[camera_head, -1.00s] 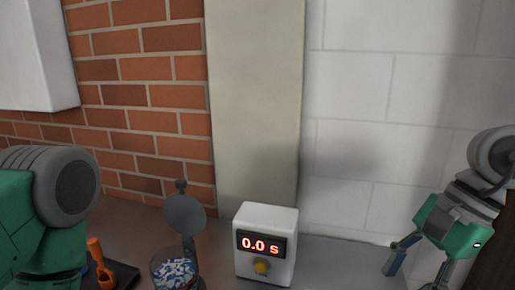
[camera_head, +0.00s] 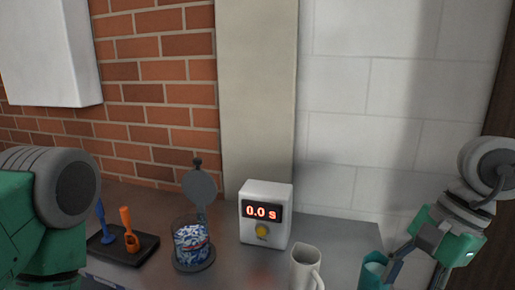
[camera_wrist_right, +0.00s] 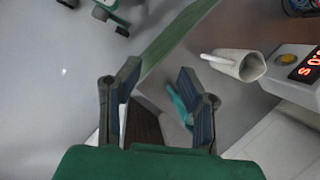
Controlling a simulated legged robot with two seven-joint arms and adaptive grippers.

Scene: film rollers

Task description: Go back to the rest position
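My right gripper (camera_head: 412,273) is at the right of the head view, above the table's right end. Its two fingers stand apart with nothing held between them, as the right wrist view (camera_wrist_right: 158,70) also shows. A teal mug (camera_head: 373,275) stands close by it, partly cut off by the frame and overlapped by a finger. My left arm fills the lower left of the head view, and its gripper is out of frame.
On the table (camera_head: 330,240) stand a white timer box (camera_head: 265,195) reading 0.0 s, a white mug (camera_head: 304,268), a jar of blue and white pieces (camera_head: 190,245) with its lid raised, and a black tray (camera_head: 140,252) with blue and orange tools.

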